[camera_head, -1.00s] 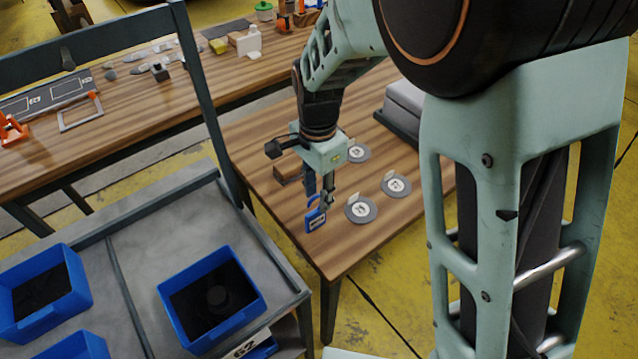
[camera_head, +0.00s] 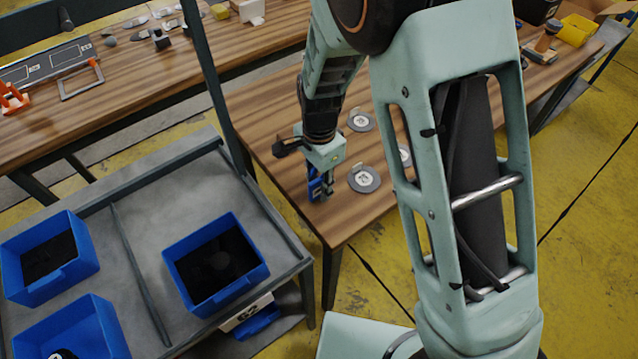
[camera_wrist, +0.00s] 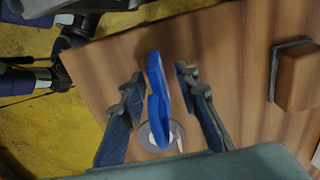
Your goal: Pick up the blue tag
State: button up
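The blue tag (camera_head: 315,190) is on the wooden table near its front left corner. In the wrist view the tag (camera_wrist: 156,82) is seen nearly edge-on, between the two fingers of my gripper (camera_wrist: 159,84). The fingers are apart, with a visible gap on each side of the tag. In the head view my gripper (camera_head: 322,184) is down at the tag and partly overlaps it. Whether the tag touches the tabletop is hard to tell.
Several grey discs with white centres lie by the gripper, one close on the right (camera_head: 364,179). A brown block (camera_wrist: 299,77) sits on the table. A grey cart (camera_head: 145,190) with blue bins (camera_head: 215,265) stands left of the table.

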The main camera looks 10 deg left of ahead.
grip_shut()
jog(key=shift+r, duration=0.1)
